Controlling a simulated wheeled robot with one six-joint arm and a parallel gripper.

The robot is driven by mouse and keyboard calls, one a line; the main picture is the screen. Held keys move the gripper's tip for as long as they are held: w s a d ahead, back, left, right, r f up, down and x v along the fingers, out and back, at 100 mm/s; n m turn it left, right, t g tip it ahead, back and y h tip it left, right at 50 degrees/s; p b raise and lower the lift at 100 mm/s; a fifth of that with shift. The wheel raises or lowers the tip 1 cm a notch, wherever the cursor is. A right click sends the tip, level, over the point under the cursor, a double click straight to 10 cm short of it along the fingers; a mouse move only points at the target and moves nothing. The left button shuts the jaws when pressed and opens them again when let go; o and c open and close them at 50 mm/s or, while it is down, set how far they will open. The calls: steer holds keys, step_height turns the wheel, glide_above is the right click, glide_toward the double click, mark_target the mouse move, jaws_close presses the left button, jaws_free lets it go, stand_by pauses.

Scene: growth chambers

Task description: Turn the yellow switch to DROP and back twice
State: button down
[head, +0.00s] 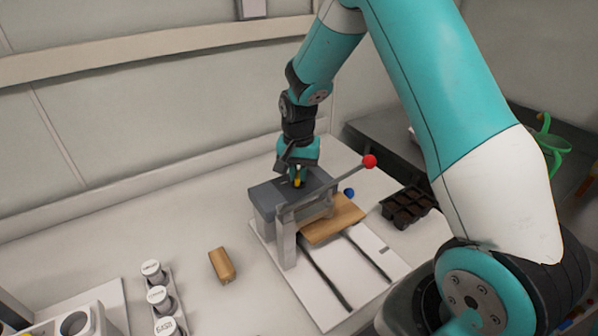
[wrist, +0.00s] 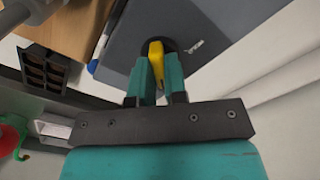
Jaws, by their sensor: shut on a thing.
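The yellow switch (wrist: 156,58) sits in a dark round recess on top of the grey box (wrist: 205,18). My gripper (wrist: 156,72) is shut on the yellow switch, with one teal finger on each side of it. In the head view, my gripper (head: 297,177) points down at the top of the grey box (head: 265,195), and a bit of the yellow switch (head: 298,183) shows between the fingers. A pale mark lies beside the recess in the wrist view, too small to read. I cannot tell which position the switch points to.
A lever with a red ball (head: 370,161) rises in front of the grey box. A wooden board (head: 335,222) lies on the white base plate (head: 325,290). A black cell tray (head: 407,207) stands to the right. A wooden block (head: 222,265) and white-capped bottles (head: 158,297) stand to the left.

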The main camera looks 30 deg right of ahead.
mark_target(298, 174)
steer(key=n, duration=0.9)
steer(key=shift+b, duration=0.4)
steer(key=n, duration=0.4)
steer(key=shift+r, duration=0.1)
steer(key=shift+n, duration=2.2)
steer(key=shift+w, duration=0.1)
steer(key=c, duration=1.1)
jaws_free()
steer(key=shift+c, duration=0.2)
step_height(298, 174, up, 17)
steer(key=b, duration=0.3)
steer(key=shift+r, duration=0.2)
